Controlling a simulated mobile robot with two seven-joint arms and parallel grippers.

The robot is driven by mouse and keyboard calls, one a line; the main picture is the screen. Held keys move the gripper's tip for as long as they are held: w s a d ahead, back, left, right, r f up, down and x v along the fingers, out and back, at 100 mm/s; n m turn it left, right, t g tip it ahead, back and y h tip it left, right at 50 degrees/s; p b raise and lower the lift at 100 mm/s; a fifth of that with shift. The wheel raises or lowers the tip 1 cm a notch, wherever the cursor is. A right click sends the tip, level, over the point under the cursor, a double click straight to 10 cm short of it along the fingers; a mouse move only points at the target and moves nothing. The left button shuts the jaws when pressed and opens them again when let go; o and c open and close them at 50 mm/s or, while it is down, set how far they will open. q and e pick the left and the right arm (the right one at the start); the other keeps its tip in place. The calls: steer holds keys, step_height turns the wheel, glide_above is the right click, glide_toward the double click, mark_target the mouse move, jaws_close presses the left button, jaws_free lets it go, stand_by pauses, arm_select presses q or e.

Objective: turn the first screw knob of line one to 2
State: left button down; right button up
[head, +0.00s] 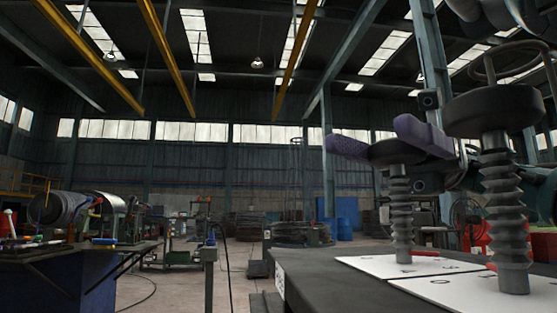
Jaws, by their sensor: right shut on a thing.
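Two dark round screw knobs stand upright on ribbed grey stems at the right. The nearer knob (492,110) is larger in view and nothing grips it. The farther knob (396,153) is between the purple fingertips of my right gripper (385,142), which is shut on it. Under each stem is a white dial plate, the farther one (372,264) and the nearer one (455,294), with small markings too small to read. Red pointers (425,253) show at the stem bases. I cannot tell which knob belongs to line one. My left gripper is not in view.
The knobs stand on a dark table (310,270). The nearer knob is close to the right gripper's side. A workbench (70,255) with a metal drum (65,208) stands at the left. Open floor lies between bench and table.

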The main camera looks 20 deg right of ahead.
stand_by(0.4)
steer(key=o, duration=1.1)
step_height(320, 180, up, 20)
steer(key=p, duration=1.6)
steer(key=shift+p, duration=0.35)
